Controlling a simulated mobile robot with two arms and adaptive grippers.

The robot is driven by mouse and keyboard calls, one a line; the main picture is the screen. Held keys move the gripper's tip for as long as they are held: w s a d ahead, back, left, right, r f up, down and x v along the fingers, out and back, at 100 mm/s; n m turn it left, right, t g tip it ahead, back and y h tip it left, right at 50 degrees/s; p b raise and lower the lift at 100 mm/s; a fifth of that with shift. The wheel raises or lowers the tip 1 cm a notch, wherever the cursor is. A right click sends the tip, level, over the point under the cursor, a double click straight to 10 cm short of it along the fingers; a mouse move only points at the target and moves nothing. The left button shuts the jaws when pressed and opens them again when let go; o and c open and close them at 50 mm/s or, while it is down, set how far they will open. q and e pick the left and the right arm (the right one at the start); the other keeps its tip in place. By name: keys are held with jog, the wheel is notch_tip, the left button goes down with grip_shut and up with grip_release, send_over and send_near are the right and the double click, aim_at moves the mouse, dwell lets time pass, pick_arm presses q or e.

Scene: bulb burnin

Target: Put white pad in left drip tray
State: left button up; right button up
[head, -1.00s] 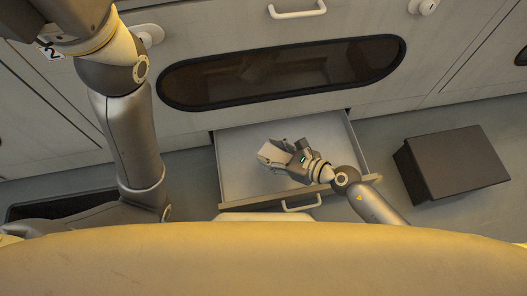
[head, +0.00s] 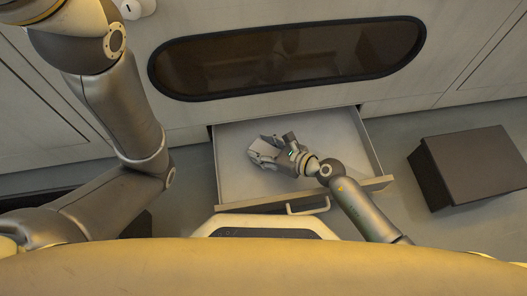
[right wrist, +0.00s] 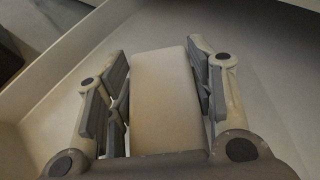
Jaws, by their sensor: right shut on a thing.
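A pale, cream-white pad (right wrist: 165,100) is between the fingers of my right gripper (head: 259,154). In the right wrist view the gripper (right wrist: 160,85) is shut on the pad's two long sides. In the head view the gripper is over the open, pale drawer-like tray (head: 235,187) below the dark window, and the pad is hard to make out there. The right wrist view shows the tray's pale floor (right wrist: 262,65) beneath the pad; I cannot tell whether they touch. My left arm shows at the left, but its gripper is not in view.
The tray's front (head: 370,184) has a pull handle (head: 308,206). A dark box (head: 475,165) stands on the floor to the right. A long dark window (head: 290,58) is in the cabinet face above. Floor between tray and box is clear.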

jog(key=o, duration=1)
jog(key=shift+f, duration=0.1)
jog(key=shift+o, duration=0.2)
jog(key=shift+d, duration=0.1)
jog(key=p+v, duration=0.4)
jog(key=v, duration=0.7)
jog(key=shift+p, duration=0.35)
jog(key=shift+s+d, duration=0.1)
jog(key=shift+s, duration=0.05)
jog(key=shift+s+d+r, duration=0.1)
jog(key=shift+d+r, duration=0.1)
jog(key=shift+r, duration=0.05)
